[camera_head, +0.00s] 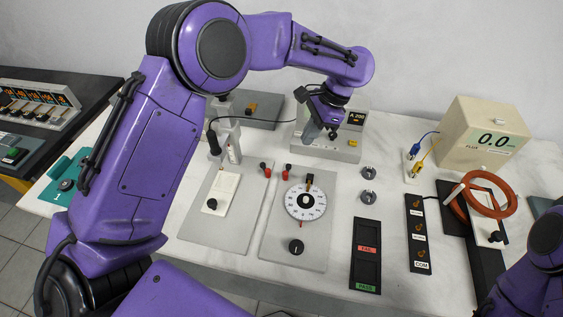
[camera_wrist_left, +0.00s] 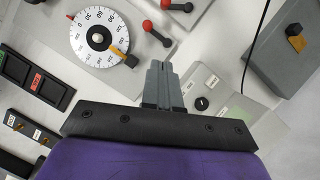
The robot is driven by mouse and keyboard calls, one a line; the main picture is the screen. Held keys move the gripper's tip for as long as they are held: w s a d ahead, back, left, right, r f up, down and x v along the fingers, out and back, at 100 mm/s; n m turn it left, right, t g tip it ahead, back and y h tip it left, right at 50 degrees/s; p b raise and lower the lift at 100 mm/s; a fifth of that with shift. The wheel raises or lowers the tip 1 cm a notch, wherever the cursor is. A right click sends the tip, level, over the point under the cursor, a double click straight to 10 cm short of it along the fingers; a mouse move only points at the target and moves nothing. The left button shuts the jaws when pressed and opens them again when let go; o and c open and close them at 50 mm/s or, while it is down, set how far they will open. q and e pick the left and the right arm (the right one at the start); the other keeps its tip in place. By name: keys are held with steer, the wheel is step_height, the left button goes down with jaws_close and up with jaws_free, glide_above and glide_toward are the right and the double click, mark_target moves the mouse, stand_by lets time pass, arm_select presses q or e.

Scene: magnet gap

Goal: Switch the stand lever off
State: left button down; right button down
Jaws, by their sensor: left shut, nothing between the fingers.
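No part is labelled as the stand lever, and I cannot tell for certain which it is. A grey box at the back left carries a small orange lever-like part (camera_head: 252,107); in the wrist view its orange part and dark knob (camera_wrist_left: 296,40) show at the upper right. A white round dial (camera_head: 306,203) on a grey plate has an orange piece with a dark end (camera_head: 309,181) at its rim. My left gripper (camera_head: 322,136) is shut and empty, in front of the grey meter. Its closed fingers (camera_wrist_left: 163,75) point upward in the wrist view, apart from dial and box.
The grey meter (camera_head: 353,148) with a small display stands behind my gripper. Red-and-black plugs (camera_head: 287,171) lie near the dial plate. A light grey post (camera_head: 229,150) stands left. Right are a black switch strip (camera_head: 419,236), a beige readout box (camera_head: 491,126) and orange rings (camera_head: 489,209).

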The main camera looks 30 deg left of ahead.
arm_select(q)
steer(key=p, duration=0.2)
glide_toward(265, 168)
steer(key=d+f, duration=0.4)
steer(key=shift+s+d, duration=0.1)
steer(key=shift+d, duration=0.15)
steer(key=s+a+p, duration=0.1)
steer(key=s+a, duration=0.1)
steer(key=shift+s+a, duration=0.15)
steer(key=shift+a, duration=0.2)
